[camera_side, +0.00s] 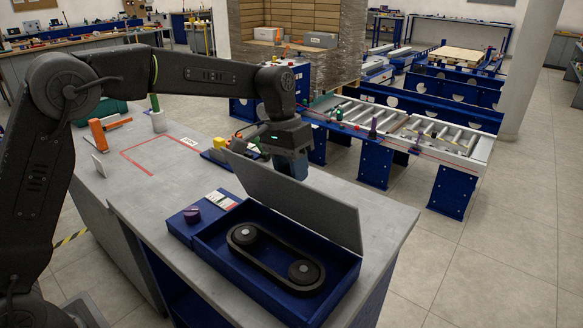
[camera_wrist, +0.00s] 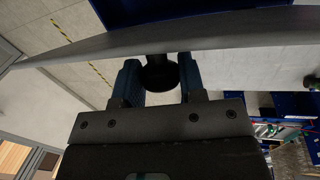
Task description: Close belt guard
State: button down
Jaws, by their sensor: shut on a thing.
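The belt guard (camera_side: 300,205) is a flat grey lid standing tilted up along the back edge of a blue box (camera_side: 205,246). The box lies open at the front, showing a black belt (camera_side: 272,263) around two pulleys. My gripper (camera_side: 293,166) is behind the raised guard, near its upper left part, and the guard hides its fingertips in the side view. In the wrist view the guard (camera_wrist: 215,32) crosses the top as a grey plate. There the blue fingers of my gripper (camera_wrist: 160,84) are shut on a black knob (camera_wrist: 160,70) on the guard.
A purple knob (camera_side: 192,214) sits on a blue block left of the box, near a labelled card (camera_side: 215,200). Yellow blocks (camera_side: 220,144) and an orange part (camera_side: 97,133) are farther back on the grey bench (camera_side: 145,200). A roller conveyor (camera_side: 410,128) stands behind.

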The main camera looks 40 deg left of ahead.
jog(key=shift+s+f+t, duration=0.1)
jog(key=shift+s+t, duration=0.4)
jog(key=shift+s, duration=0.25)
jog(key=s+f, duration=0.3)
jog(key=s, duration=0.1)
jog(key=s+f+t, duration=0.1)
jog(key=s+f, duration=0.3)
jog(key=s+f+t, duration=0.1)
jog(key=s+f, duration=0.3)
jog(key=shift+d+f, duration=0.25)
jog(key=shift+d, duration=0.05)
jog(key=shift+d+f+m+t, duration=0.1)
jog(key=shift+f+m+t, duration=0.2)
jog(key=shift+f, duration=0.2)
jog(key=c, duration=1)
grip_release()
jog(key=shift+w+r, duration=0.1)
jog(key=shift+t, duration=0.3)
